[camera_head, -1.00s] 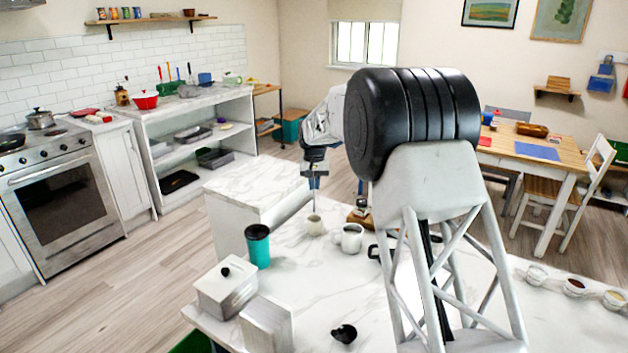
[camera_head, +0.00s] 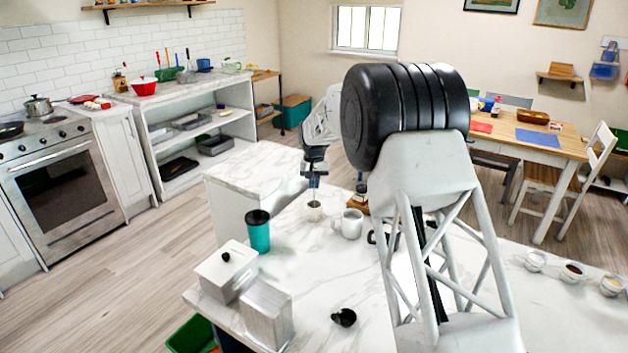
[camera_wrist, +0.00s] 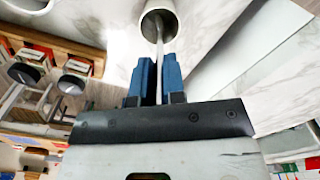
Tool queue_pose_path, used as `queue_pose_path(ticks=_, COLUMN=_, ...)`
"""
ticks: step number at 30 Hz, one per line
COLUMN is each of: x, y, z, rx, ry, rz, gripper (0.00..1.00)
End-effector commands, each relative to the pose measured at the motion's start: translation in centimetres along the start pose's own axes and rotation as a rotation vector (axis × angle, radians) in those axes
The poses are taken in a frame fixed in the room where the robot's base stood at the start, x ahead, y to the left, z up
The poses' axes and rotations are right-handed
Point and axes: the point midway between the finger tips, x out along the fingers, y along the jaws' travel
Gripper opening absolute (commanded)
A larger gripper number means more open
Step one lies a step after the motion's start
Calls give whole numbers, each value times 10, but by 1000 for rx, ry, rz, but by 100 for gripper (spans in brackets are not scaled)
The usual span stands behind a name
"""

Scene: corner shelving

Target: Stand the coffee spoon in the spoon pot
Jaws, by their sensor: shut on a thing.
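The spoon pot (camera_head: 314,213) is a small pale cup standing upright on the marble counter. It also shows in the wrist view (camera_wrist: 173,28), its open mouth at the top. My gripper (camera_head: 314,184) is just above the pot, pointing down. In the wrist view its blue fingers (camera_wrist: 158,80) are shut on the coffee spoon (camera_wrist: 159,46), a thin grey stem. The spoon's far end reaches into the pot's mouth; its tip is hidden inside. I cannot tell whether it touches the bottom.
A white mug (camera_head: 349,224) stands close to the right of the pot. A teal cup with a dark lid (camera_head: 258,232) is to the left. A white lidded box (camera_head: 227,270), a metal block (camera_head: 266,312) and a small black item (camera_head: 344,317) are nearer. Counter between them is clear.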

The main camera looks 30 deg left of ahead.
Motion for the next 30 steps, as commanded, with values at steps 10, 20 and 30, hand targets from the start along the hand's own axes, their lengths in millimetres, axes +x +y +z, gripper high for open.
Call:
queue_pose_path(ticks=10, x=6, y=0, z=0, rx=0, ry=1, rz=0, gripper=0)
queue_pose_path(ticks=20, x=6, y=0, z=0, rx=0, ry=1, rz=0, gripper=25)
queue_pose_path(ticks=30, x=6, y=0, z=0, rx=0, ry=0, rz=0, gripper=41)
